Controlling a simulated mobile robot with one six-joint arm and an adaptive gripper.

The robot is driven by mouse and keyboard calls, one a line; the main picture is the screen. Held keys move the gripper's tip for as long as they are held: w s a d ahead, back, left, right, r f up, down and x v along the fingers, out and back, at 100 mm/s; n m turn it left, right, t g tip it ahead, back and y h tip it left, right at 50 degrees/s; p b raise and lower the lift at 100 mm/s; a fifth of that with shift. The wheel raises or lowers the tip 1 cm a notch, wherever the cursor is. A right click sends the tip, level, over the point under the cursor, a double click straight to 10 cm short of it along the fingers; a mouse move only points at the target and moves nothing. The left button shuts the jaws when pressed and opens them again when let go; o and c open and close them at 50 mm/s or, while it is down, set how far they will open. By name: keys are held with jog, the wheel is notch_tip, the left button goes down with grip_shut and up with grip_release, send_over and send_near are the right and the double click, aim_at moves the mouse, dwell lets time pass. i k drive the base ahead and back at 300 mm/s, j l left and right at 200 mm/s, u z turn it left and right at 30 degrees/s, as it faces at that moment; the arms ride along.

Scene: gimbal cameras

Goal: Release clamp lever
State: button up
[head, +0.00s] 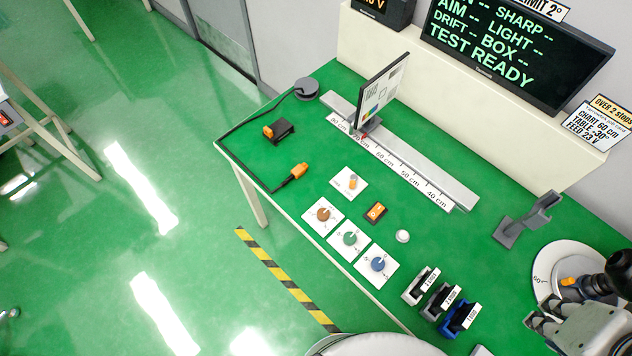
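A small orange lever-like part (568,281) shows on the round white turntable (547,266) at the right; I cannot tell for sure that it is the clamp lever. My gripper (541,318) is at the lower right, over the near side of the turntable and close to this orange part. Its grey fingers are seen from above, and their tips are not clear enough to show whether they are open or shut. A black rounded body beside the gripper hides part of the turntable. Whether the gripper touches anything cannot be told.
A chart board (381,92) stands on a white ruler rail (420,175). A black block with an orange part (279,130) and a cable with an orange plug (299,171) lie left. Knob plates (349,239), several dark blocks (440,300) and a grey stand (525,220) occupy the green bench.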

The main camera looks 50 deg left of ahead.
aim_at(354, 176)
jog(key=k+l+u, duration=0.1)
jog(key=u, duration=1.5)
